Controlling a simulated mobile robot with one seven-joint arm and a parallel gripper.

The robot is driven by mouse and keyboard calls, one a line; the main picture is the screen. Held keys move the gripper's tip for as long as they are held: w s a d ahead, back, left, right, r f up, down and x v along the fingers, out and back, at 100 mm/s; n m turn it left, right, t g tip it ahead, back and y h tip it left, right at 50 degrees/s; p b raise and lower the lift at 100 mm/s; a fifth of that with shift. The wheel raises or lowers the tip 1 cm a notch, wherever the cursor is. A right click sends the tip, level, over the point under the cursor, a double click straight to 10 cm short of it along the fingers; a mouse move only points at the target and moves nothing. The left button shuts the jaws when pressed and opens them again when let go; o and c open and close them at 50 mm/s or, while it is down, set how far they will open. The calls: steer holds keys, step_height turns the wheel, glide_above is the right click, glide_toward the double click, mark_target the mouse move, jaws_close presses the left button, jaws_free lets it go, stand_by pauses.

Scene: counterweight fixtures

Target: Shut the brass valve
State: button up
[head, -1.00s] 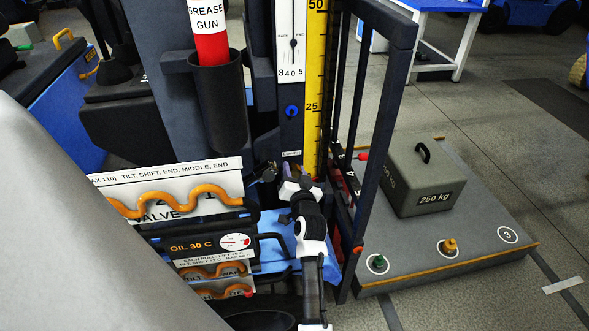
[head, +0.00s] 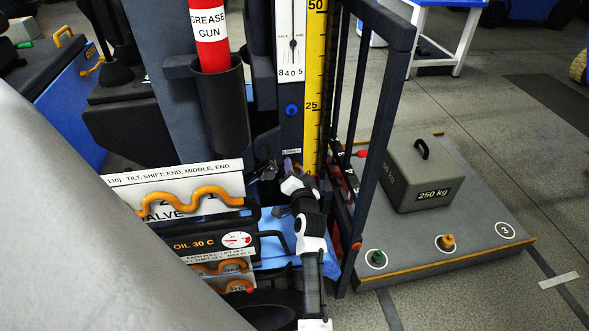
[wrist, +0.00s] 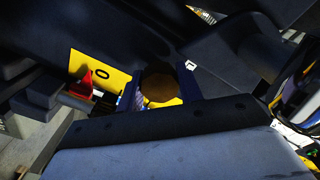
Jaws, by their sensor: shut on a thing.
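In the wrist view a round, dull brass-coloured piece (wrist: 160,87), which looks like the brass valve, sits between the two dark blue fingers of my gripper (wrist: 160,92). The fingers are shut on it, one on each side. In the head view my gripper (head: 289,170) is small and low at the foot of the mast, beside the yellow scale. The valve is hidden there behind the gripper and wrist, so how far it is turned cannot be told.
A yellow scale (head: 316,100) stands above my gripper. A red-tipped part (wrist: 84,84) shows left of the fingers. A valve placard with an orange wavy bar (head: 195,196) and a dark post (head: 383,130) flank my arm. A 250 kg weight (head: 420,175) rests on a grey platform (head: 480,215).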

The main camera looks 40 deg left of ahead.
steer(key=o, duration=1)
steer(key=b+v, duration=0.3)
steer(key=v, duration=1.1)
steer(key=shift+b, duration=0.3)
